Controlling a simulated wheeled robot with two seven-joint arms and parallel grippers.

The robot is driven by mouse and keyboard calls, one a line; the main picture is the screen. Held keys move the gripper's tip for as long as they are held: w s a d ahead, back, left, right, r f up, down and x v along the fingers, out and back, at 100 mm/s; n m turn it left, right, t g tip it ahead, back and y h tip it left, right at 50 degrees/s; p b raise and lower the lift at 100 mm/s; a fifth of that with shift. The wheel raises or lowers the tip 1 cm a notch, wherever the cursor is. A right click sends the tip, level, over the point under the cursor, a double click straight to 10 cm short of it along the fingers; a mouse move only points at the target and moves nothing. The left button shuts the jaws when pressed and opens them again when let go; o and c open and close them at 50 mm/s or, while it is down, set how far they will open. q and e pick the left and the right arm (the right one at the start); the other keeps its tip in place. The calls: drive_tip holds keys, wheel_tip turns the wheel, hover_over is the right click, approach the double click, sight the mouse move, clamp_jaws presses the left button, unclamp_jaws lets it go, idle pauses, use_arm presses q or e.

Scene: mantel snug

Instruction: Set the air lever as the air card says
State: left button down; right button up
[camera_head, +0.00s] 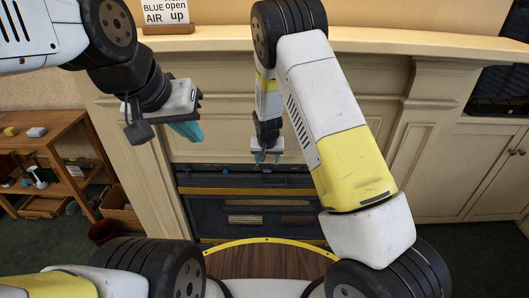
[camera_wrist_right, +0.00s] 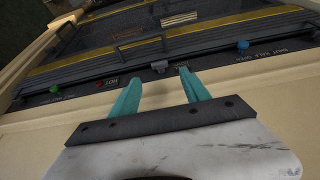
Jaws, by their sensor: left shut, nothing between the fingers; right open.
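In the right wrist view a blue knob (camera_wrist_right: 243,44) sits on the dark strip, near small lettering that seems to read shut, half, open. Its exact setting is hard to tell. A green knob (camera_wrist_right: 54,88) sits at the strip's other end. My right gripper (camera_wrist_right: 158,76) is open and empty before the strip, between the knobs; it also shows in the head view (camera_head: 267,158). My left gripper (camera_head: 187,130) is shut and empty, raised left of the stove.
The dark stove front (camera_head: 250,210) has handles and yellow trim, set in the cream surround. A small grey fitting (camera_wrist_right: 159,67) and a red-marked "HOT" label lie on the strip. A wooden shelf (camera_head: 45,130) with small items stands at left. The mantel (camera_head: 420,42) overhangs above.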

sight(267, 171)
drive_tip(key=x, duration=0.7)
drive_tip(key=shift+s, duration=0.1)
clamp_jaws()
